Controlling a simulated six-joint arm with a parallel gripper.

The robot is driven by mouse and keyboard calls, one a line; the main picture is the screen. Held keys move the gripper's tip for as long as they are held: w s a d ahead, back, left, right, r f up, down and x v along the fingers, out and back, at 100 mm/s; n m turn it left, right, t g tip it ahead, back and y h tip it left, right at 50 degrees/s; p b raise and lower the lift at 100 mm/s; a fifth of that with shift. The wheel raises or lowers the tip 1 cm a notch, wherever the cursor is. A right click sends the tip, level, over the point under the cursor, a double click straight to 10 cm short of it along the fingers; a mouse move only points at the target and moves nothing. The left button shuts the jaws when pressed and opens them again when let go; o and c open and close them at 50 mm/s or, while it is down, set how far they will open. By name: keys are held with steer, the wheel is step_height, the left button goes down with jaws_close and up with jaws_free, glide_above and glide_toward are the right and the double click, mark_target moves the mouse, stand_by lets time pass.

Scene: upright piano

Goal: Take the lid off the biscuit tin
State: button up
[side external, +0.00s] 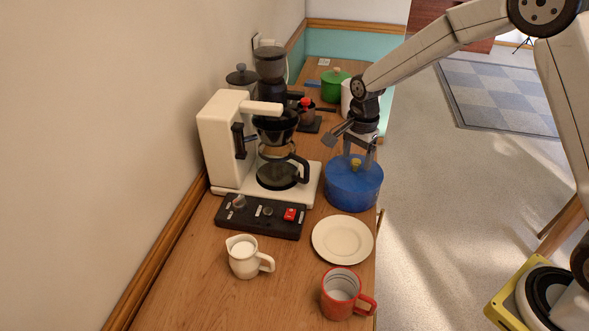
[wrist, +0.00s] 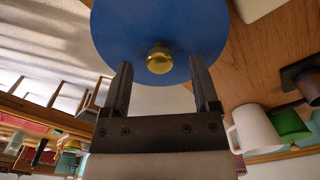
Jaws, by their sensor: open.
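The biscuit tin (side external: 353,190) is round and blue, standing near the right edge of the wooden counter. Its blue lid (wrist: 125,30) is on, with a small brass knob (wrist: 160,60) in the middle. The knob also shows in the side view (side external: 355,163). My gripper (side external: 358,157) is open, pointing down over the lid. In the wrist view its two fingers stand apart, one either side of the knob in the picture, with gaps on both sides. I cannot tell whether the fingertips are level with the knob.
A coffee maker (side external: 222,140) with a glass jug stands left of the tin. A black switch panel (side external: 250,222), a white plate (side external: 342,240), a cream jug (side external: 243,262) and a red mug (side external: 338,300) lie nearer. A green pot (side external: 333,88) and white mug (wrist: 255,128) stand behind.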

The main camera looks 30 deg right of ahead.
steer(key=shift+f, duration=0.65)
jaws_close()
